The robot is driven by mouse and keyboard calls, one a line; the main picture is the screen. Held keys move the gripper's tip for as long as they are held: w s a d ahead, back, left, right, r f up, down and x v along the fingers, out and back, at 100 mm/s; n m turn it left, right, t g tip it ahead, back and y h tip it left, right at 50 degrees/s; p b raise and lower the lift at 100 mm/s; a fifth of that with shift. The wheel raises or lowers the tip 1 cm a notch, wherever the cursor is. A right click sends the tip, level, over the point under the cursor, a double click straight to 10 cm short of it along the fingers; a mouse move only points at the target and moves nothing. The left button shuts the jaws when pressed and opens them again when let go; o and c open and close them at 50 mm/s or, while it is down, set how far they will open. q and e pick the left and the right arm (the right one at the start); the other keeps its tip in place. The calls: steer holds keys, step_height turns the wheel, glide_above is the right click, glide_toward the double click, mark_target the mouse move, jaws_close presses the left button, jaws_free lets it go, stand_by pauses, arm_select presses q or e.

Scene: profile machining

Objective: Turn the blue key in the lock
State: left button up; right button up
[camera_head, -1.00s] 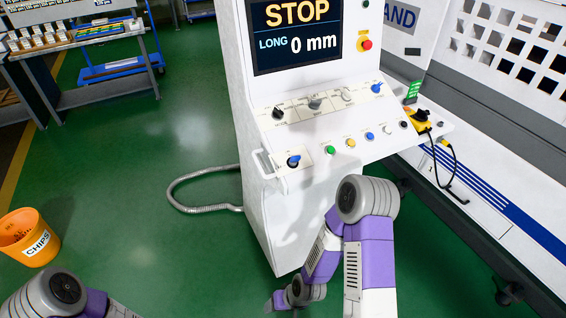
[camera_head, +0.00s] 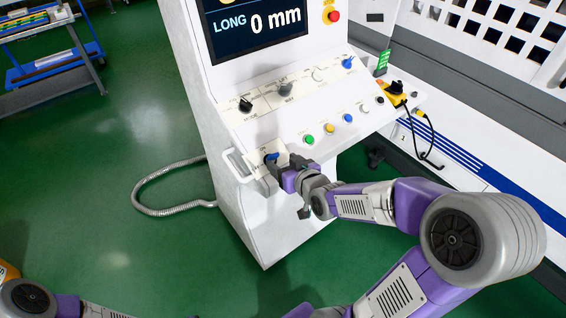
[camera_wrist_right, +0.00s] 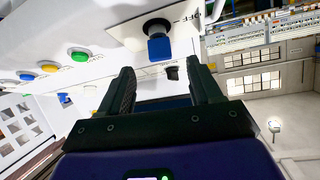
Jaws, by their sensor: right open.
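The blue key (camera_head: 271,156) sits in its lock on a small plate at the front left corner of the white control panel (camera_head: 300,118). It also shows in the right wrist view (camera_wrist_right: 158,46), in a round dark lock with "OFF" printed beside it. My right gripper (camera_head: 279,168) is close in front of the key. In the wrist view its two dark fingers (camera_wrist_right: 162,78) are apart and empty, with the key just beyond their tips, between them in the picture. Contact with the key is not visible. My left gripper is out of view; only part of that arm shows at the bottom left.
Green (camera_head: 309,139), yellow (camera_head: 329,128) and blue (camera_head: 348,117) buttons line the panel right of the key. A white handle (camera_head: 237,165) stands at its left edge. A red emergency button (camera_head: 334,16) is above. A grey hose (camera_head: 150,205) lies on the floor.

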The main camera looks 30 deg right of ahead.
mark_target(274, 158)
steer(key=shift+x, duration=3.4)
steer(key=shift+a+f, duration=0.1)
steer(key=shift+c, duration=0.5)
steer(key=c, duration=1)
steer(key=shift+m+h, duration=0.4)
steer(key=shift+m, duration=0.3)
steer(key=shift+m+g+h+p, duration=0.4)
steer(key=shift+m+h+p, duration=0.25)
steer(key=shift+m, duration=0.45)
steer(key=shift+m+h, duration=0.25)
steer(key=shift+m, duration=0.05)
